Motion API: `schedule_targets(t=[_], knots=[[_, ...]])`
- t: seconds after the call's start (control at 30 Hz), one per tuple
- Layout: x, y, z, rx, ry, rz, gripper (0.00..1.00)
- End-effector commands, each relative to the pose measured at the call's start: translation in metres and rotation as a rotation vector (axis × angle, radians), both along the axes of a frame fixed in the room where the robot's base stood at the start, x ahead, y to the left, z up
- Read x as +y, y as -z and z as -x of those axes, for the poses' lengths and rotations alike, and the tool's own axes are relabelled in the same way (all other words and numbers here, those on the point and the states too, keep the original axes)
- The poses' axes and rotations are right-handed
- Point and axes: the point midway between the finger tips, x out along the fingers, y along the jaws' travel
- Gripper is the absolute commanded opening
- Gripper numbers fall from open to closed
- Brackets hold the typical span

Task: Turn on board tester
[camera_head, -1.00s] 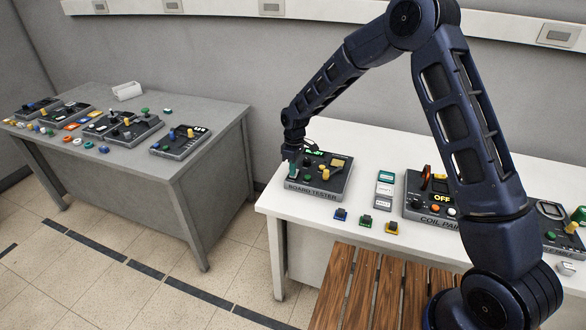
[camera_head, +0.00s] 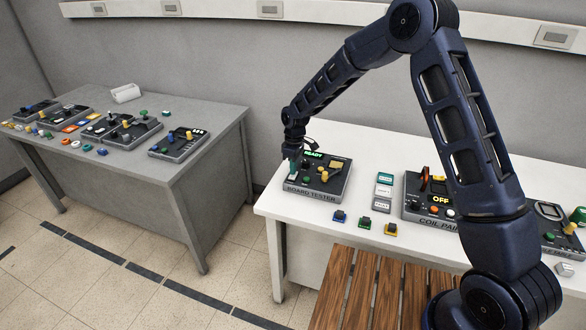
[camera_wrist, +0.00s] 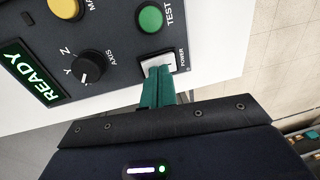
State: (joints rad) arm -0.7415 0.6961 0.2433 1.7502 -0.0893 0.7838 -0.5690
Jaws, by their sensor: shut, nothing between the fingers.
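The board tester (camera_head: 318,178) is a dark grey box at the left end of the white table. Its display (camera_wrist: 28,74) is lit green and reads READY. In the wrist view, my gripper (camera_wrist: 158,72) has its teal fingers together, with nothing between them. The fingertips are at the white POWER switch (camera_wrist: 160,60) and cover part of it. The green TEST button (camera_wrist: 151,17) and the black AXIS knob (camera_wrist: 90,67) are beside the switch. In the head view, my gripper (camera_head: 292,170) is over the tester's left side.
A label stack (camera_head: 383,190), several small coloured blocks (camera_head: 364,222) and the coil panel (camera_head: 412,207) reading OFF lie right of the tester. A wooden slatted surface (camera_head: 375,290) is in front. A grey table (camera_head: 215,140) with more devices stands left.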

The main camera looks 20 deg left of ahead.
Motion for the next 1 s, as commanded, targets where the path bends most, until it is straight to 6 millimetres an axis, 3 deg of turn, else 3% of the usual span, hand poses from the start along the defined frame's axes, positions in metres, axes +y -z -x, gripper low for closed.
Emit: schedule_targets(t=[0.17,0.7,1.0], knots=[[0.000,-0.016,0.002,-0.002,0.000,-0.002,0.00],[0.001,-0.114,0.018,-0.002,0.000,-0.003,0.00],[0.000,-0.137,0.021,0.000,0.000,-0.001,0.00]])
